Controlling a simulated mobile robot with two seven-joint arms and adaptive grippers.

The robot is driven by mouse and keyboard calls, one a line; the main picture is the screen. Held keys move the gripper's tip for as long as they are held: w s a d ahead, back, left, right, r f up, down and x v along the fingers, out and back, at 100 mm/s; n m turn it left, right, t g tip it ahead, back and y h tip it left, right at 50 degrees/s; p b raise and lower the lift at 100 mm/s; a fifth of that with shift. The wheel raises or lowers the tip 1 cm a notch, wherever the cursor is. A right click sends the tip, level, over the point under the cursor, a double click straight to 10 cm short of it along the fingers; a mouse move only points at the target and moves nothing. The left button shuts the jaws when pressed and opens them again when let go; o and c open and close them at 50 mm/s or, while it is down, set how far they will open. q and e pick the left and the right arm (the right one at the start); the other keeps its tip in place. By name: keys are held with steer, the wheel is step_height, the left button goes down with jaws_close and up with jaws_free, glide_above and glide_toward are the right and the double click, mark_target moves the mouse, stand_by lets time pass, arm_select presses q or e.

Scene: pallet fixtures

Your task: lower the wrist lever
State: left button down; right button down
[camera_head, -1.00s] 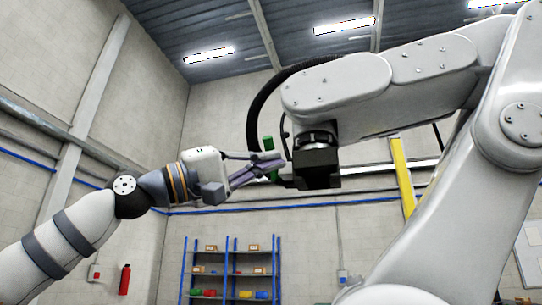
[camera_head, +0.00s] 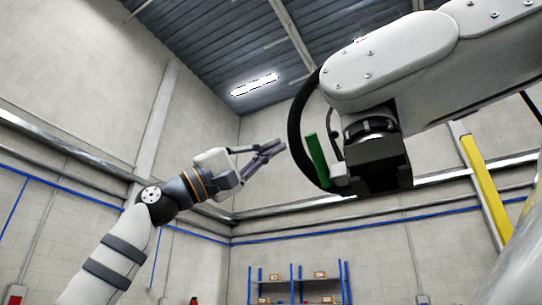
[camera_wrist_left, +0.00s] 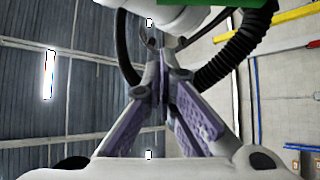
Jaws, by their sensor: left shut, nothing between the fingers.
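The green wrist lever (camera_head: 317,158) stands nearly upright, leaning slightly, on the left side of the black wrist block (camera_head: 380,166) of a large white industrial arm (camera_head: 395,60). My left gripper (camera_head: 282,147) is left of the lever at about its upper half, with its fingers pointing right toward it. The fingers are shut and empty, and a small gap shows between tips and lever. In the left wrist view, the purple-padded fingers (camera_wrist_left: 162,75) come together, and part of the green lever (camera_wrist_left: 200,3) shows at the top edge. My right gripper is not in view.
A thick black hose (camera_head: 299,120) curves down just behind the lever, close to my fingertips. A yellow post (camera_head: 486,190) stands at the right. Blue shelving (camera_head: 298,285) is far back.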

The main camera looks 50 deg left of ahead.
mark_target(320, 160)
arm_select(q)
steer(key=d, duration=0.1)
steer(key=w+d, duration=0.1)
steer(key=d, duration=0.1)
steer(key=w+d+r, duration=0.1)
steer(key=shift+w+d, duration=0.25)
steer(key=shift+d, duration=0.15)
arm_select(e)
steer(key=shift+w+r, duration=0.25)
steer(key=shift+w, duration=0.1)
